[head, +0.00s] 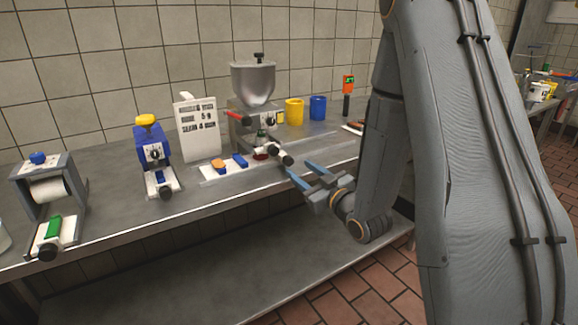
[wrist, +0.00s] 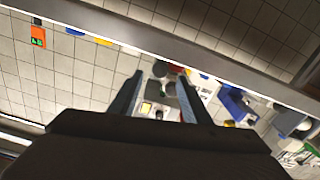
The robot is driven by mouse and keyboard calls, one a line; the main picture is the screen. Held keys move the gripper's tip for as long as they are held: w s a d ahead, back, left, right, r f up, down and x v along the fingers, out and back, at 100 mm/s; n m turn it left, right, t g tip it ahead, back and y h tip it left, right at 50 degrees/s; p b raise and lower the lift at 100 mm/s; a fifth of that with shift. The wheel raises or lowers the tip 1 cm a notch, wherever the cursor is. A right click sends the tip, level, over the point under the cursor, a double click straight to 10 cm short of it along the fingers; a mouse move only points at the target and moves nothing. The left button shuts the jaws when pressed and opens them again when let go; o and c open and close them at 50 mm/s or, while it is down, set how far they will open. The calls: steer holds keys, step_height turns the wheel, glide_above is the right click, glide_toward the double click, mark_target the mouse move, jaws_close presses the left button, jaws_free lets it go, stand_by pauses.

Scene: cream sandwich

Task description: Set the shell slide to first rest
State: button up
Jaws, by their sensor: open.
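A metal hopper machine (head: 253,85) stands on the steel counter (head: 120,225) with a red lever and dark knobs at its front. I cannot tell for certain which part is the shell slide. My gripper (head: 298,168) is open and empty at the counter's front edge, close to the black knobs (head: 287,160) in front of the machine; contact cannot be told. In the wrist view my open gripper (wrist: 158,88) has its two fingers either side of the machine's small parts.
Left stand a blue device with a yellow top (head: 150,145), a roll holder (head: 47,185) and a printed white card (head: 198,128). Behind right are a yellow cup (head: 294,111), a blue cup (head: 318,107) and an orange handheld device (head: 348,85).

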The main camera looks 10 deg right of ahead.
mark_target(290, 162)
steer(key=p+x, duration=0.1)
steer(key=x, duration=0.6)
steer(key=shift+w, duration=0.2)
jaws_close()
